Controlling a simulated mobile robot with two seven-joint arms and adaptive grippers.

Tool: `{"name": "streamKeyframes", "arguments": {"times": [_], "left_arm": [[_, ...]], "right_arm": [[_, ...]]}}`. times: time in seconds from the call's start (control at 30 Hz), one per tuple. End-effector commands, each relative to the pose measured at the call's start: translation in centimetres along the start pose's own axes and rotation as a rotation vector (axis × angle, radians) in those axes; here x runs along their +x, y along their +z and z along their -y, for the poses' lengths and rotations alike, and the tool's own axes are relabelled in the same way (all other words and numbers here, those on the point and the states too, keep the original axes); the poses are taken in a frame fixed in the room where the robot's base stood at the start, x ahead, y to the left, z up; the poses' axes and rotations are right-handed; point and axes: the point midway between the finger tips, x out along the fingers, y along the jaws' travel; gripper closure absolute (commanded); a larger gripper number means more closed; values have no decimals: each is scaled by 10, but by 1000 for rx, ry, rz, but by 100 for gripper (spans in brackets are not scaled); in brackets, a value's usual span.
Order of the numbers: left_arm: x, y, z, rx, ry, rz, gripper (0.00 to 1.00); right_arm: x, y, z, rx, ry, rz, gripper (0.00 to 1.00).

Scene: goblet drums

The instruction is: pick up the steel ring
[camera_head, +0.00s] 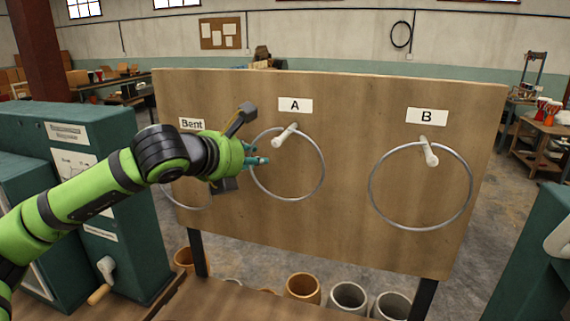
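Several thin steel rings hang on a wooden board. One steel ring (324,175) hangs from the white peg (285,135) under label A. Another ring (471,190) hangs from the peg (430,152) under label B. A third ring (190,208) shows partly below the "Bent" label, with its upper part hidden by my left arm. My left gripper (255,154) is at the left edge of ring A. Its two teal fingertips appear apart, so it looks open. I cannot tell whether the ring's wire lies between them. My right gripper is not in view.
The wooden board (350,240) stands upright on dark posts. Several pots or drum shells, among them an orange one (303,287) and a grey one (348,297), stand low behind it. Green cabinets (75,150) stand at the left, and a green machine (530,260) at the right.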

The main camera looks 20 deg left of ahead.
Motion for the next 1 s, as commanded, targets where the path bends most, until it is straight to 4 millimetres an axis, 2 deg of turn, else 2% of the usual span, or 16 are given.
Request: {"name": "streamKeyframes", "arguments": {"times": [0.57,0.67,1.0], "left_arm": [[-2,5,0,-1,0,5,100],[-6,17,0,-2,0,9,100],[-32,77,1,-2,-2,6,100]], "right_arm": [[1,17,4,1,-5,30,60],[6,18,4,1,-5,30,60],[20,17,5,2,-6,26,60]]}}
